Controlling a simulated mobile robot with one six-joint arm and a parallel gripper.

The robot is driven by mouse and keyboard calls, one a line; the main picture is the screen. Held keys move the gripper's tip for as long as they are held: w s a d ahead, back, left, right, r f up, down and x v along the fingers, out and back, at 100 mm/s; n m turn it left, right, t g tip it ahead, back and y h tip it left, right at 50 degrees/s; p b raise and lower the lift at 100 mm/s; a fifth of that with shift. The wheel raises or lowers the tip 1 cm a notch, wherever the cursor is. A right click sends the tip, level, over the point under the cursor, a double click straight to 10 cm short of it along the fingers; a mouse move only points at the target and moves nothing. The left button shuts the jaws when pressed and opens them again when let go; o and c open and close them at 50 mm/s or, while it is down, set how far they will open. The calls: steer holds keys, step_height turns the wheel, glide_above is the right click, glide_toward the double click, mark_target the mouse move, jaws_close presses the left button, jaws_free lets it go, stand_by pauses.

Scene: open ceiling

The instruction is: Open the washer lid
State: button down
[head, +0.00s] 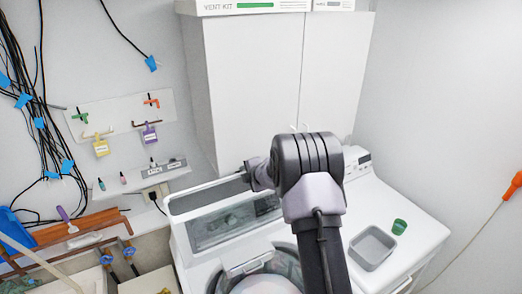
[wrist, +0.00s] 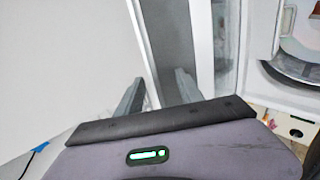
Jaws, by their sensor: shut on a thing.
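The white washer (head: 425,225) stands below the wall cabinet. Its lid (head: 205,204), with a dark glass window, is raised and tilted up at the back left. The round drum opening (head: 222,284) shows in front of it, partly hidden by my arm. My gripper (wrist: 157,94) is shut on the lid's edge, with one finger on each side of it in the wrist view. The lid (wrist: 204,65) runs away from the fingers there.
The white wall cabinet (head: 250,85) hangs close above the lid. Hooks, small bottles, cables and pipes line the left wall.

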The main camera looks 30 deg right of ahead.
steer(key=shift+w+a+r, duration=0.4)
steer(key=c, duration=1.1)
jaws_free()
steer(key=shift+w, duration=0.1)
steer(key=shift+w+a, duration=0.2)
steer(key=shift+w, duration=0.1)
steer(key=shift+s+d+r, duration=0.15)
steer(key=shift+r, duration=0.05)
steer(key=b+v, duration=0.1)
steer(key=v, duration=1.5)
steer(key=shift+s+d, duration=0.2)
steer(key=shift+s, duration=0.25)
steer(key=shift+r, duration=0.1)
steer(key=shift+a, duration=0.1)
